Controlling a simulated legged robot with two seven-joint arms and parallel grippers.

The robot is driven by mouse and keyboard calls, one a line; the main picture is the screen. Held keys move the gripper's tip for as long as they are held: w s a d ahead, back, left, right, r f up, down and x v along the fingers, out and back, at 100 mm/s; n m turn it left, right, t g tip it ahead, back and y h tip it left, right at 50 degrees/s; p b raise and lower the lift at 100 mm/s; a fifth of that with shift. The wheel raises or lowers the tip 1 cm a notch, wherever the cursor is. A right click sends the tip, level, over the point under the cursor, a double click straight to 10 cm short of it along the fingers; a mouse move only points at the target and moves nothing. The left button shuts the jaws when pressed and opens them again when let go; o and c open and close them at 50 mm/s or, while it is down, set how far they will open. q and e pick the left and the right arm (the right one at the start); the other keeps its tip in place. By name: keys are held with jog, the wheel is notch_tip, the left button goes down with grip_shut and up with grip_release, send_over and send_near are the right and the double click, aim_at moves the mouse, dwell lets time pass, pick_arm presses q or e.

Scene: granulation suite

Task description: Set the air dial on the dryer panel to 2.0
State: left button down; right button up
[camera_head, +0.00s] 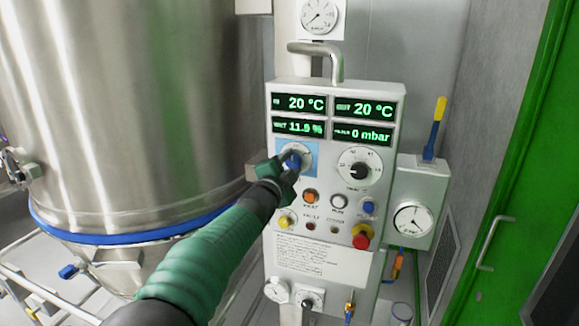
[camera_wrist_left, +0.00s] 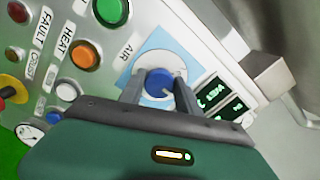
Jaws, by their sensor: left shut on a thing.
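The dryer panel (camera_head: 320,230) is a pale box with four green readouts, reading 20 °C, 20 °C, 11.9 % and 0 mbar. The air dial (camera_wrist_left: 160,84) has a blue knob on a white disc over a light blue square, with the label AIR beside it in the left wrist view. My left gripper (camera_head: 290,164) reaches in from the left and is shut on the blue knob, one finger on each side. The gripper covers part of the dial in the head view, and its setting cannot be read. My right gripper is not in view.
A second dial (camera_head: 359,168) with a black knob sits right of the air dial. Below are an orange button (camera_head: 311,197) and a red emergency knob (camera_head: 362,238). A large steel vessel (camera_head: 130,110) stands left; a green door (camera_head: 520,180) stands right.

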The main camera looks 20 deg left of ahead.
pick_arm(q)
jog(key=shift+d, duration=0.2)
jog(key=c, duration=1.1)
grip_release()
jog(key=shift+o, duration=1.1)
jog(key=shift+s, duration=0.1)
jog(key=shift+s+d+r, duration=0.1)
jog(key=shift+d, duration=0.05)
